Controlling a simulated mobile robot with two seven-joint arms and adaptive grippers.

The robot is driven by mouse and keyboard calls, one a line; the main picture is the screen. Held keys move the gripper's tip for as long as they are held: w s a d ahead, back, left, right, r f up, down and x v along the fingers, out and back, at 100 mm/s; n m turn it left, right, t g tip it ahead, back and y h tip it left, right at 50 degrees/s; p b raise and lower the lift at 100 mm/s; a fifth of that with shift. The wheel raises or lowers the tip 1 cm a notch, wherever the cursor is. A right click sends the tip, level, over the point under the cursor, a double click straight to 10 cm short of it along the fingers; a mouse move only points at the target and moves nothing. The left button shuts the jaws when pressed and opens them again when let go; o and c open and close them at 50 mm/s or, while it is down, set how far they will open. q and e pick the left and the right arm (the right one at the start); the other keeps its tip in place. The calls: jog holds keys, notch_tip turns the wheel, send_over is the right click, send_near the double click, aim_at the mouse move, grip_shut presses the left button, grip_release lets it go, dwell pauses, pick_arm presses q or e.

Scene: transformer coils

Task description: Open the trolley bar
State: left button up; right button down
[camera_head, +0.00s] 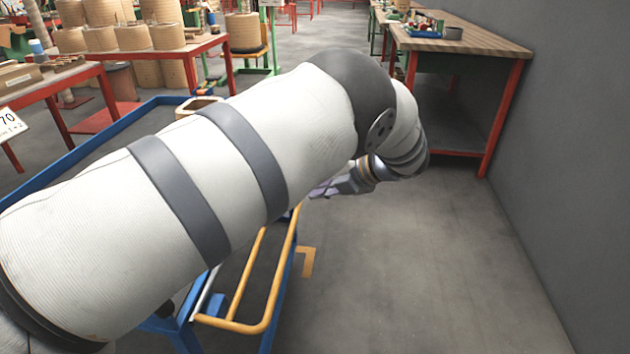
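The trolley (88,138) has a blue frame and stands at the left, largely hidden behind my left arm. Its yellow bar (268,318) is a U-shaped tube at the trolley's near right end, below my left arm. The bar's upper part runs up toward the arm. My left arm crosses the view from the lower left and bends at the right. My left gripper (327,190) is small and partly hidden, beyond the upper end of the bar. I cannot tell whether it touches the bar or whether its fingers are open. My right gripper is not in view.
A wooden-topped workbench (480,38) with red legs stands at the back right beside a grey wall (570,150). Red tables (190,50) with several wound coils stand at the back left. The grey floor (420,270) right of the trolley is clear.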

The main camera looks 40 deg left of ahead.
pick_arm(q)
jog(key=v, duration=1.2)
jog(key=shift+c, duration=0.4)
